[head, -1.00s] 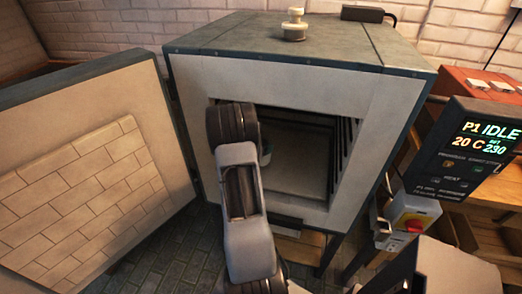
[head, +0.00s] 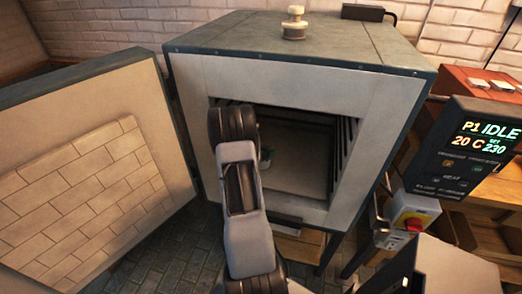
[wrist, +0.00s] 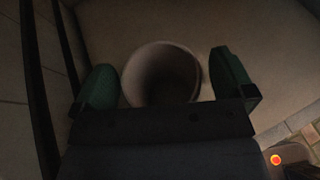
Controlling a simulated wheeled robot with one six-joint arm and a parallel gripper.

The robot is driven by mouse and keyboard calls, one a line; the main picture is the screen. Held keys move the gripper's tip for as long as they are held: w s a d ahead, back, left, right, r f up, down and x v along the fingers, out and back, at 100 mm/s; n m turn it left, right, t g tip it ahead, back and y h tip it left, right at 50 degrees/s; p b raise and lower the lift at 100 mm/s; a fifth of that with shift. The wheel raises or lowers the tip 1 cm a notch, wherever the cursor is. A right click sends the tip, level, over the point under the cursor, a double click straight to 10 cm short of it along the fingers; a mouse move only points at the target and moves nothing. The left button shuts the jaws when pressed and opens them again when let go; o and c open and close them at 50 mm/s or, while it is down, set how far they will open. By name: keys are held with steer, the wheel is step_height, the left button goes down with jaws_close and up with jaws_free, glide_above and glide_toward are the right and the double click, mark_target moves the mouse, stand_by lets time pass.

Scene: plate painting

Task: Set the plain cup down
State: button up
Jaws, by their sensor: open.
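The plain cup (wrist: 161,72) shows in the wrist view as a pale, round-mouthed cup on the kiln's light floor. It appears upright, with its dark inside facing the camera. My gripper (wrist: 165,80) is open, with one green finger on each side of the cup. A narrow gap shows at the right finger; I cannot tell whether the left finger touches the cup. In the head view my arm reaches into the open kiln (head: 385,110) and hides the cup. Only a bit of a green finger (head: 266,155) shows there.
The kiln door (head: 90,180) stands swung open at the left. Dark ridged side walls flank the kiln's inside. The control panel (head: 475,150) at the right reads IDLE, 20 C, set 230. The kiln floor (head: 305,180) right of my arm looks clear.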

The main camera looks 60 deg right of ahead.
steer(key=shift+a+r+p, duration=0.1)
steer(key=shift+r+p, duration=0.15)
steer(key=shift+p, duration=0.05)
steer(key=b+v, duration=0.1)
steer(key=v, duration=1)
steer(key=shift+a, duration=0.4)
